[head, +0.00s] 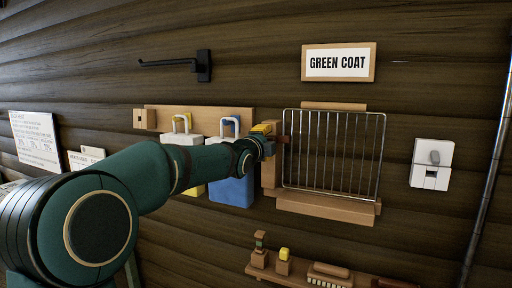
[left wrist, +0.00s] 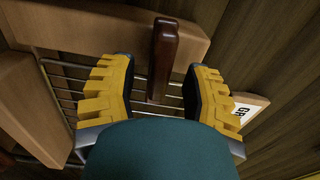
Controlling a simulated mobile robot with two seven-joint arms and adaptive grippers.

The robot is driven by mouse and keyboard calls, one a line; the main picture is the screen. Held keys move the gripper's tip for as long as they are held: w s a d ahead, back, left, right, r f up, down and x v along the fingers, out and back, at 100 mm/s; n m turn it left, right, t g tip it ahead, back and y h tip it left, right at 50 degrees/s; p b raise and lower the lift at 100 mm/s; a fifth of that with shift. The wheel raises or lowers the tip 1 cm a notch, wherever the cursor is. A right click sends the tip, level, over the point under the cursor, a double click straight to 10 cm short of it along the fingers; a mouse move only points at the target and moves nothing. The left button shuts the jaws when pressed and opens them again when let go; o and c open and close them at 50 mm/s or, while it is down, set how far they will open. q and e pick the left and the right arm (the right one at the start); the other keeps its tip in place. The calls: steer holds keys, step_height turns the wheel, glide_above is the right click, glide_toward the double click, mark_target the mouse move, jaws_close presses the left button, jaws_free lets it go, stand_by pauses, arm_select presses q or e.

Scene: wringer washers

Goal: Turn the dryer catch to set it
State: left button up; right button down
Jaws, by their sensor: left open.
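The dryer catch (left wrist: 163,55) is a dark reddish-brown wooden bar on a light wooden piece, beside the wire rack of the dryer (head: 334,150). In the head view a small part of the catch (head: 287,139) shows at the rack's left edge. My left gripper (left wrist: 158,88) has yellow padded fingers, open on both sides of the catch. The fingers look apart from it, with gaps on each side. In the head view my left gripper (head: 271,134) is at the dryer's left side, partly hidden by its own wrist. My right gripper is not in view.
A "GREEN COAT" sign (head: 339,62) hangs above the dryer, and a white switch (head: 431,165) is to its right. Padlock-like blue (head: 232,190) and white-yellow pieces hang left, behind my arm. A shelf with brushes (head: 328,275) is below. A black hook (head: 203,66) is upper left.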

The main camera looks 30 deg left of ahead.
arm_select(q)
steer(key=s, duration=1.1)
steer(key=shift+d, duration=0.25)
stand_by(0.3)
